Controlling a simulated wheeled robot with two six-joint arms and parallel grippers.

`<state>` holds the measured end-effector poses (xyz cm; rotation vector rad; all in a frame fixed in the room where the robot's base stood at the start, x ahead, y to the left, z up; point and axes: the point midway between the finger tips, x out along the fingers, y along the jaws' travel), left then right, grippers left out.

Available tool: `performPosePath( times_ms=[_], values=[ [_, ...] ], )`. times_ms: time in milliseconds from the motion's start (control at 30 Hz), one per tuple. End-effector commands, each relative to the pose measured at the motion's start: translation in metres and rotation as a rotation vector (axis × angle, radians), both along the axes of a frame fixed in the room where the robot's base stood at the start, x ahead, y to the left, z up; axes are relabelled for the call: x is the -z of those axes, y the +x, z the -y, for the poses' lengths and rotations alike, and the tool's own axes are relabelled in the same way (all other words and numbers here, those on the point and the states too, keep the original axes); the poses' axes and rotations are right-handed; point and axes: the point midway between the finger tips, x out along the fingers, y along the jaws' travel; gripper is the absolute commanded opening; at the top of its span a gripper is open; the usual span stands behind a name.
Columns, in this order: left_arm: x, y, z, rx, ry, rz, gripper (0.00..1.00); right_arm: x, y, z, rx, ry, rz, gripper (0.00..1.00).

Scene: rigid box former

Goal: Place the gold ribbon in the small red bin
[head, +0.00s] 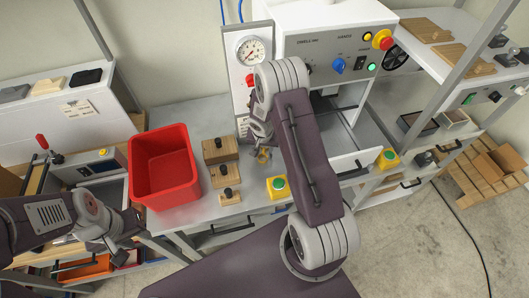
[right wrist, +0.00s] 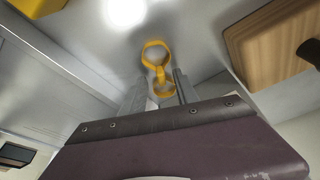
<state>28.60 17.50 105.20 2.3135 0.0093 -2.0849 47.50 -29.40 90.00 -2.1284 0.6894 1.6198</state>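The gold ribbon (right wrist: 156,62) is a yellow loop with a narrow waist, lying on the grey bench top in the right wrist view. In the head view the gold ribbon (head: 263,155) is small, just below my right gripper (head: 259,138). In the right wrist view my right gripper (right wrist: 162,92) has its fingers apart, with the near end of the ribbon between them; contact is not clear. The small red bin (head: 146,182) stands on the bench to the left and looks empty. My left gripper (head: 122,243) is in front of the bin; its fingers are too small to judge.
Several wooden blocks with black knobs (head: 220,151) stand between the bin and ribbon. A yellow box with a green button (head: 278,187) sits to the ribbon's right front. The press with its gauge (head: 253,52) rises behind.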

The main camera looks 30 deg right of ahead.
Motion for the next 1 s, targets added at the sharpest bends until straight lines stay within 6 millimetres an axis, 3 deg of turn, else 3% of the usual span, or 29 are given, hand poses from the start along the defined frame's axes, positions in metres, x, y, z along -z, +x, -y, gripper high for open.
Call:
performPosePath(
  times_ms=[200, 333, 833, 1000],
  values=[
    [0.000, 0.000, 0.000, 0.000, 0.000, 0.000, 0.32, 0.001, 0.001, 0.000, 0.000, 0.000, 0.001, 0.34],
    [0.000, 0.000, 0.000, 0.000, 0.000, 0.000, 0.32, 0.001, 0.001, 0.000, 0.000, -0.001, 0.001, 0.00],
    [0.007, 0.000, 0.000, 0.000, 0.000, 0.000, 0.32, -0.007, -0.004, -0.001, 0.000, -0.001, 0.002, 0.00],
    [-0.013, 0.000, 0.000, 0.000, 0.000, 0.000, 0.32, -0.051, -0.003, 0.000, 0.001, -0.002, 0.003, 0.00]
  ],
)
